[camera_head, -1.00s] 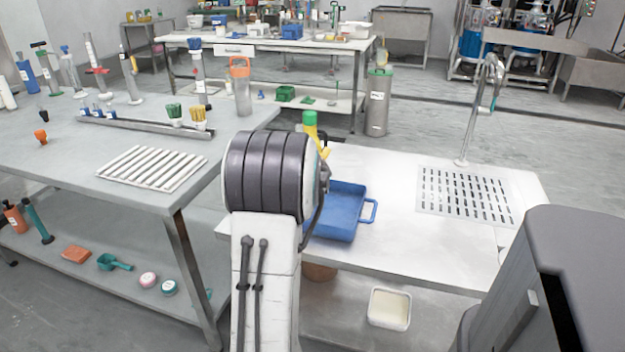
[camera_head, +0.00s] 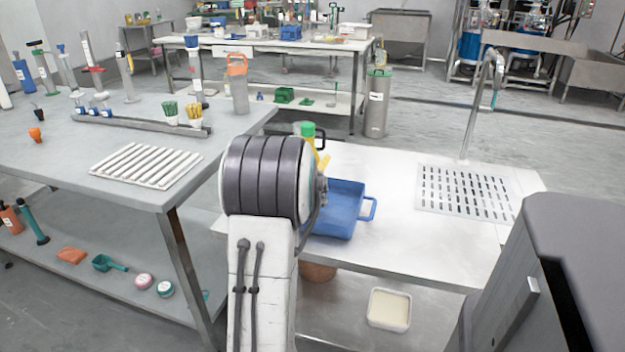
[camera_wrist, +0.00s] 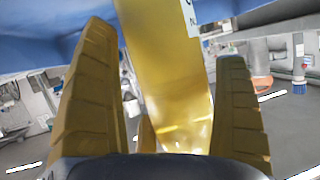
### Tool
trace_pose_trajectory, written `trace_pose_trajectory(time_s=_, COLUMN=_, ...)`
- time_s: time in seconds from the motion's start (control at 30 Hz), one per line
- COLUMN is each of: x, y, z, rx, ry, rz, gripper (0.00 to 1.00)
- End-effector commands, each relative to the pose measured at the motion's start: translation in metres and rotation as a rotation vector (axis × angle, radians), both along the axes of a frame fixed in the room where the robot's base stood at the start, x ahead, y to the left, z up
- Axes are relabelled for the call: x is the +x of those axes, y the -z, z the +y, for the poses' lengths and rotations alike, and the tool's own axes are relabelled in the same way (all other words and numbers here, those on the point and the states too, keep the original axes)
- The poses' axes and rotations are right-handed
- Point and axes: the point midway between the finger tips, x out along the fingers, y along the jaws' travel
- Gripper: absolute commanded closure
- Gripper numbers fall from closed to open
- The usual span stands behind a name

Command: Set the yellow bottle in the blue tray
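The yellow bottle (camera_wrist: 172,75) stands between the fingers of my gripper (camera_wrist: 165,80) in the wrist view, slanted there, with a strip of white label. Narrow gaps show between it and both fingers, so my gripper looks open around it. In the head view its green cap (camera_head: 308,130) rises behind my arm, which hides most of the bottle. The blue tray (camera_head: 345,190) lies on the white counter, partly behind my arm; blue also fills the top of the wrist view. The bottle's base is out of sight, so I cannot tell whether it touches the tray.
The white counter (camera_head: 420,250) has a perforated drain plate (camera_head: 465,190) and a tall tap (camera_head: 475,110) at right. A grey table (camera_head: 60,165) with a ribbed white rack (camera_head: 147,165) stands at left. The counter right of the tray is clear.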

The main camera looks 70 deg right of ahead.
Motion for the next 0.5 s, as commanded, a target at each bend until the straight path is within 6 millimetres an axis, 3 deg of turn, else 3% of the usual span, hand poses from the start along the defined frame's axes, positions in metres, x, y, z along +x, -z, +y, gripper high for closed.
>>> trace_pose_trajectory(time_s=0.5, x=-0.0008, y=-0.0047, z=0.0046, rx=0.001, ry=0.000, rz=0.000, gripper=0.00)
